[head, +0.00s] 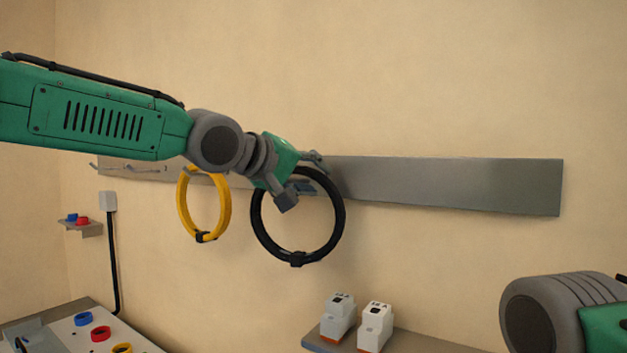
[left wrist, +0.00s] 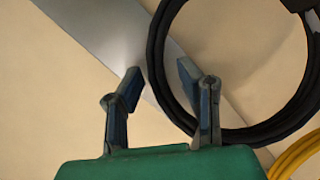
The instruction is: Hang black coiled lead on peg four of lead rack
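The black coiled lead (head: 341,222) is a ring with a dark tie at its bottom, upright in front of the lead rack (head: 450,186), a long grey strip on the wall. My left gripper (head: 303,180) is at the top of the ring. In the left wrist view, the fingers of my left gripper (left wrist: 158,76) are apart, and the black lead (left wrist: 154,50) runs by the gap and behind the right finger. Pegs (head: 142,169) show at the rack's left end. My arm and gripper hide the middle of the rack, so I cannot tell which peg bears the ring. My right gripper is out of view.
A yellow coiled lead (head: 182,205) hangs left of the black one and also shows in the left wrist view (left wrist: 298,155). Two white breakers (head: 374,325) stand on a shelf (head: 410,344) below. A small shelf (head: 82,230) is at left. The rack's right part is bare.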

